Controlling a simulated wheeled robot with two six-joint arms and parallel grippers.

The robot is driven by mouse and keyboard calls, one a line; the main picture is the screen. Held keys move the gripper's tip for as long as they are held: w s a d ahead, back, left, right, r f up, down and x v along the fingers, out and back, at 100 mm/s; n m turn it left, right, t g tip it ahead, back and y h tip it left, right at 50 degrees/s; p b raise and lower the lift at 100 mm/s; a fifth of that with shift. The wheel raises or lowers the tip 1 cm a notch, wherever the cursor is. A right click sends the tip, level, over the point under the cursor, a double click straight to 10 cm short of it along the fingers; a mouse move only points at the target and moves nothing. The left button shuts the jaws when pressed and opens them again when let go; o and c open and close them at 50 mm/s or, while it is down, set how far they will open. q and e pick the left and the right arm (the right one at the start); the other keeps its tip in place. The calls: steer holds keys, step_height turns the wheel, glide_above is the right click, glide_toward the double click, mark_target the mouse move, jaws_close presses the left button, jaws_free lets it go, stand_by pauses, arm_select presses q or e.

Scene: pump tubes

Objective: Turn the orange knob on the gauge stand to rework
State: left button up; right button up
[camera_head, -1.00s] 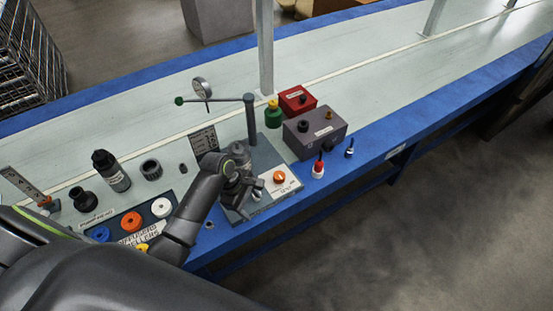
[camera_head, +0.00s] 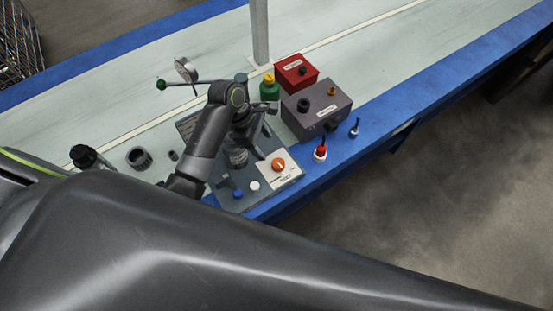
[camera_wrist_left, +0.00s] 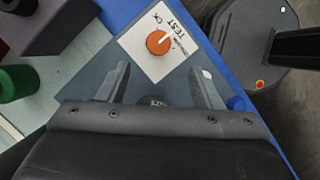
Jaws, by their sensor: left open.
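The orange knob (camera_head: 278,164) sits on a white label plate (camera_head: 288,178) at the front corner of the grey gauge stand base (camera_head: 222,196). In the left wrist view the knob (camera_wrist_left: 158,43) stands just beyond my fingertips. Its white pointer mark points up and right, toward the word TEST. The OK label is above it and smaller lettering, hard to read, is to its right. My left gripper (camera_head: 262,144) is open above the stand; its spread fingers (camera_wrist_left: 159,72) are on either side of the line to the knob, apart from it. My right gripper is out of view.
A grey box (camera_head: 318,108), a red box (camera_head: 296,71) and a green container (camera_head: 269,90) stand behind the stand. A red-and-white bottle (camera_head: 320,153) stands right of the knob. The dial gauge (camera_head: 185,70) is on its arm at the left.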

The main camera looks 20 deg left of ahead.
mark_target(278, 163)
arm_select(q)
steer(key=b+x, duration=0.1)
steer(key=x, duration=0.8)
steer(key=shift+f, duration=0.4)
steer(key=shift+d+f, duration=0.15)
steer(key=shift+f, duration=0.15)
steer(key=shift+w+d+f, duration=0.1)
steer(key=shift+f, duration=0.1)
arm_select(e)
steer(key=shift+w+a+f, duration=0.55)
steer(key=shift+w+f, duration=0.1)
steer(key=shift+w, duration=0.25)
